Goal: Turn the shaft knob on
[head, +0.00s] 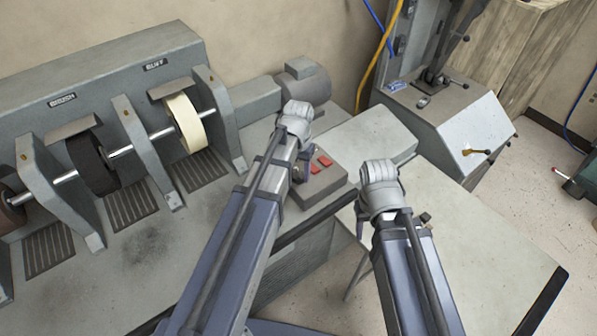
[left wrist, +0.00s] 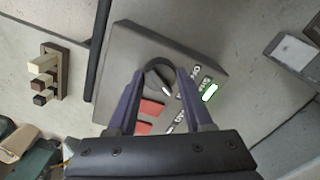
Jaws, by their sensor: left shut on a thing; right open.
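The shaft knob (left wrist: 158,76) is a round black rotary knob with a white pointer mark, on a grey control box (left wrist: 125,50). In the left wrist view my left gripper (left wrist: 157,80) has its two fingers on either side of the knob, shut on it. The pointer mark is toward the lower right of that view. In the head view my left gripper (head: 303,165) is at the control box (head: 322,190), and its wrist hides the knob. My right gripper (head: 368,222) is to the right, away from the box and mostly hidden behind its own wrist.
Two red buttons (head: 321,162) sit beside the knob on the box. A finishing machine with a black wheel (head: 92,165) and a cream wheel (head: 186,123) on a shaft stands at left. A pale table (head: 480,245) is at right, largely clear.

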